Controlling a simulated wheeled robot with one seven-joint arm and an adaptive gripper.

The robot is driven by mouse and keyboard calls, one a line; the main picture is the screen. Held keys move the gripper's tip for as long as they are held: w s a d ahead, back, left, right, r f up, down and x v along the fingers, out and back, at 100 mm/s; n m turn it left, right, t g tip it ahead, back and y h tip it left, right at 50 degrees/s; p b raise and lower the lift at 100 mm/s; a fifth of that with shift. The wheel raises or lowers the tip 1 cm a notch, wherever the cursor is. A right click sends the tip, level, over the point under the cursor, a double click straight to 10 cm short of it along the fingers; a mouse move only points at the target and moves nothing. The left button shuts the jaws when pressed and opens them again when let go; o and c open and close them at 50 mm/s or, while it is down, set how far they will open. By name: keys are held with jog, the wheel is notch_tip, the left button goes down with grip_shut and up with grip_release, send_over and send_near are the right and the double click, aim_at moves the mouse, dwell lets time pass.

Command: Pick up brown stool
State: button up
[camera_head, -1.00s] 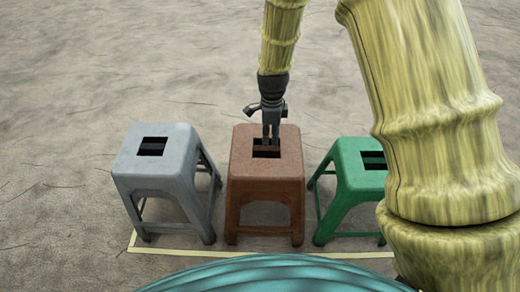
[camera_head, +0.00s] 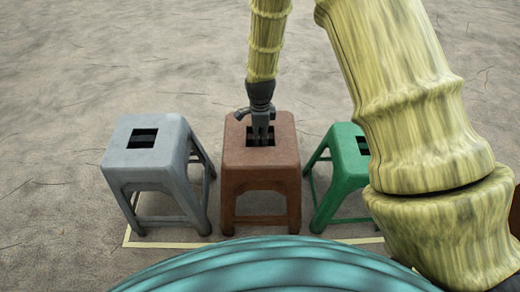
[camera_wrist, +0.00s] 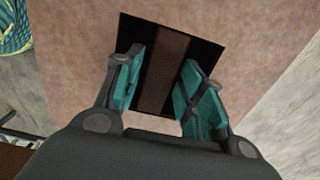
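The brown stool (camera_head: 240,155) stands upright in the middle of a row of three. It has a square hole in its seat with a brown bar (camera_wrist: 168,70) across it. My gripper (camera_head: 260,140) points down at this hole. In the wrist view my gripper (camera_wrist: 160,85) has its two teal-padded fingers apart, one on each side of the bar, with dark gaps between them and it. The fingertips are at or inside the hole; the exact depth is hard to tell. The stool's feet appear to be on the floor.
A grey stool (camera_head: 143,165) stands close on the left and a green stool (camera_head: 345,170) close on the right, partly hidden by my arm. A pale yellow line (camera_head: 165,245) lies on the floor in front. The floor (camera_head: 120,60) behind is clear.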

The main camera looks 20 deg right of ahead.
notch_tip(320, 180, down, 3)
jog(key=shift+r, duration=0.2)
grip_shut()
jog(key=shift+r, duration=0.1)
notch_tip(320, 180, up, 18)
jog(key=p, duration=0.3)
dwell(0.6)
notch_tip(320, 180, up, 24)
jog(key=p, duration=2.2)
jog(key=shift+p, duration=0.4)
